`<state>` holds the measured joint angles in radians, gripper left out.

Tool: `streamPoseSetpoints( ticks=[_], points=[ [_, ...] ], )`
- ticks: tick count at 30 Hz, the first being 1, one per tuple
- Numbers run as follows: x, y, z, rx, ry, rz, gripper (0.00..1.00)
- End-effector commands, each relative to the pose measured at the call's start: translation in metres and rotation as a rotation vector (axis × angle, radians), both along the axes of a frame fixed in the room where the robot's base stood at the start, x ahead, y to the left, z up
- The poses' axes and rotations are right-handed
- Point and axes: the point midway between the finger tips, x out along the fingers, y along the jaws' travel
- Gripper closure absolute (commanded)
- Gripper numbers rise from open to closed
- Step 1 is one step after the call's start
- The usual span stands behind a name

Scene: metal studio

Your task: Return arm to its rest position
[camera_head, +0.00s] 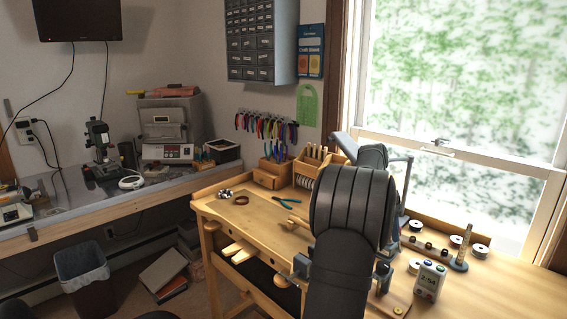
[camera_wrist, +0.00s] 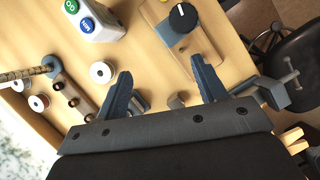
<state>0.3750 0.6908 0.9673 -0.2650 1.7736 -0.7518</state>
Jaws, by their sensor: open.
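My gripper (camera_wrist: 161,67) shows in the wrist view with its two blue-grey fingers spread wide apart. Nothing is held between them; bare wooden bench top shows in the gap. In the head view my dark arm rises in front of the wooden bench (camera_head: 262,212), and the gripper itself is hidden behind it. The fingers point toward a device with a black knob (camera_wrist: 182,18) and a white box with green and blue buttons (camera_wrist: 97,22).
The white timer box (camera_head: 430,280), spools (camera_head: 480,251) and a ring post (camera_head: 461,248) stand right of my arm. Blue-handled pliers (camera_head: 285,202) and a brown ring (camera_head: 241,200) lie on the left of the bench. A wooden tool holder (camera_head: 310,172) stands behind. A grey clamp (camera_wrist: 268,92) is at the bench edge.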

Motion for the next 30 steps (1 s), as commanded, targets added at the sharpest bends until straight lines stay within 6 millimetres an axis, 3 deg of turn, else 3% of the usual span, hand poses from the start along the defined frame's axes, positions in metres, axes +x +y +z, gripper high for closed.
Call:
streamPoseSetpoints(
  ticks=[12, 30],
  points=[
    [-0.004, 0.024, -0.003, -0.001, 0.000, 0.339, 0.36],
    [-0.004, 0.024, -0.004, 0.000, -0.001, 0.343, 0.36]
  ],
)
